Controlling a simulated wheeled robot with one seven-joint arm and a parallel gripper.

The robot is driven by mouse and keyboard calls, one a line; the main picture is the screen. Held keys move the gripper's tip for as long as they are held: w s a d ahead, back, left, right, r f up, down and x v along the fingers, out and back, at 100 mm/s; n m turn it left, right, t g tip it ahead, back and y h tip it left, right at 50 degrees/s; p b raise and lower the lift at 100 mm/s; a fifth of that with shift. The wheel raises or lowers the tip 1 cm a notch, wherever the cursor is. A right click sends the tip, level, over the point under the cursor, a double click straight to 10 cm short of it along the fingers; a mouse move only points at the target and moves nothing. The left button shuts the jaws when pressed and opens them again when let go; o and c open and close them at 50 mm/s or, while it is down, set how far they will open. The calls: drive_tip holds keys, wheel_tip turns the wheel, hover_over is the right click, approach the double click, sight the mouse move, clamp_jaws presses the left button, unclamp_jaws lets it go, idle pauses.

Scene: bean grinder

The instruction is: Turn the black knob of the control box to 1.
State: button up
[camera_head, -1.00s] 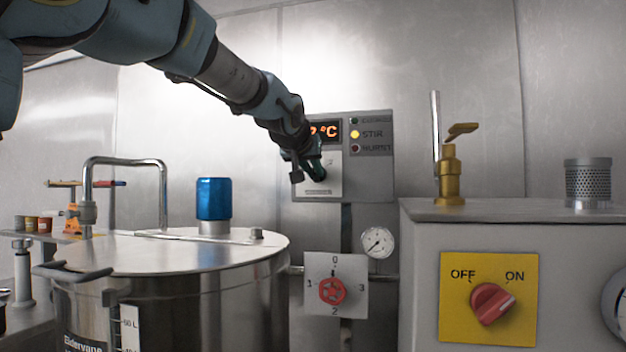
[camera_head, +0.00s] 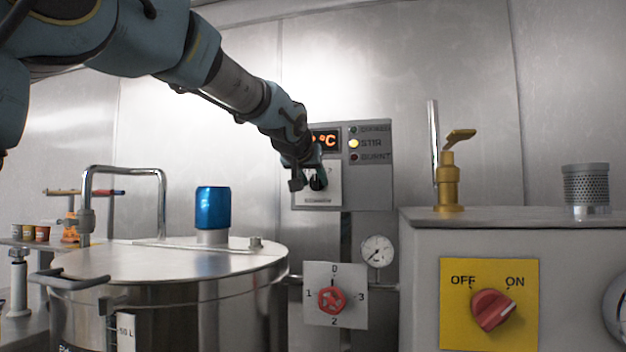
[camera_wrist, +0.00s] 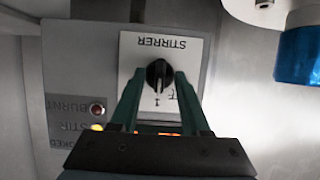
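The grey control box (camera_head: 370,185) is on the back wall, with an orange °C display and a lit yellow STIR light. Its black knob (camera_wrist: 158,73) sits on a white plate marked STIRRER, upside down in the wrist view. In the head view the knob (camera_head: 319,181) shows just right of my gripper (camera_head: 308,178). In the wrist view my gripper (camera_wrist: 159,74) is open, its two green fingers either side of the knob with small gaps showing.
A steel pot (camera_head: 185,262) with a blue-capped fitting (camera_head: 213,203) stands at left below my arm. Below the box are a red-knob dial plate (camera_head: 349,304) and a gauge (camera_head: 377,251). A grey cabinet (camera_head: 420,275) with a yellow OFF/ON switch plate (camera_head: 458,318) stands at right.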

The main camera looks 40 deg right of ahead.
drive_tip(key=b+v, duration=0.1)
drive_tip(key=v, duration=0.9)
drive_tip(key=shift+s+a+b, duration=0.2)
drive_tip(key=shift+a+b, duration=0.15)
drive_tip(key=shift+b, duration=0.05)
drive_tip(key=shift+a, duration=0.1)
